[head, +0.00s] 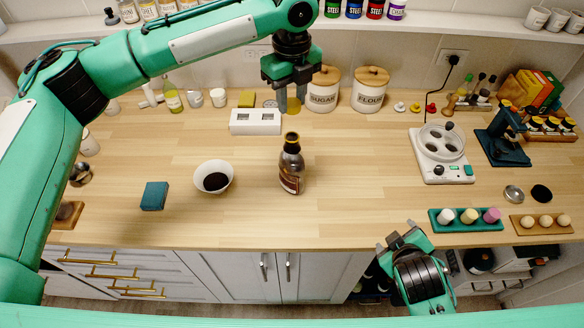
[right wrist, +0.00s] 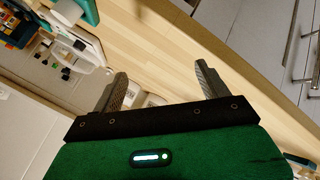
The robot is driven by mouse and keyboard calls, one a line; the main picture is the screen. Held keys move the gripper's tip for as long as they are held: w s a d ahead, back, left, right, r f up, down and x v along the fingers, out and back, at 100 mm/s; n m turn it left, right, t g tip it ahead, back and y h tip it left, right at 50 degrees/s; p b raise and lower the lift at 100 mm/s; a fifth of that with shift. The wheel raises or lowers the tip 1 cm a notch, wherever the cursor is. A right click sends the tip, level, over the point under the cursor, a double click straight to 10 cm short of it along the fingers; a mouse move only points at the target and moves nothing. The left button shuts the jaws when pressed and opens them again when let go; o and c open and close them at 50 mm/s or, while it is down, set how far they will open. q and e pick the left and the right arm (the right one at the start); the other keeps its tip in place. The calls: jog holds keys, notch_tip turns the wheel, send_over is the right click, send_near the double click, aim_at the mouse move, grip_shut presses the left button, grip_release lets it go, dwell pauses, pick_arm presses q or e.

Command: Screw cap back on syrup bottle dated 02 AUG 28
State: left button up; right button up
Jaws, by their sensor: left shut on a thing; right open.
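The brown syrup bottle (head: 291,172) stands upright near the middle of the counter, with a pale label. Its top is dark with a yellowish band; I cannot tell whether that is a cap or a bare neck. No date is readable. My left gripper (head: 292,100) is above and behind the bottle, pointing down, apart from it. It is shut on a small yellowish thing (head: 294,104), possibly the cap, mostly hidden by the fingers. My right gripper (head: 401,238) is open and empty at the counter's front edge; its two spread fingers also show in the right wrist view (right wrist: 162,88).
A white bowl (head: 214,187) with dark content and a teal block (head: 154,195) lie left of the bottle. A white two-window box (head: 255,122) and canisters (head: 323,92) stand behind. A white appliance (head: 441,165) and teal tray (head: 466,225) are right. Counter between bottle and appliance is clear.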

pick_arm(q)
jog(key=shift+w, duration=0.1)
pick_arm(e)
jog(key=w+a+r+n+t, duration=0.1)
jog(key=w+r+n+t, duration=0.25)
jog(key=w+n, duration=0.3)
jog(key=n+y, duration=1.5)
jog(key=n, duration=1.5)
send_near(293, 164)
notch_tip(293, 164, down, 3)
jog(key=w+d, duration=0.2)
jog(key=shift+f+n+g+y, duration=0.15)
jog(key=shift+n+g+y, duration=0.25)
jog(key=shift+n+g, duration=0.25)
jog(key=x, duration=1.2)
jog(key=shift+w, duration=0.1)
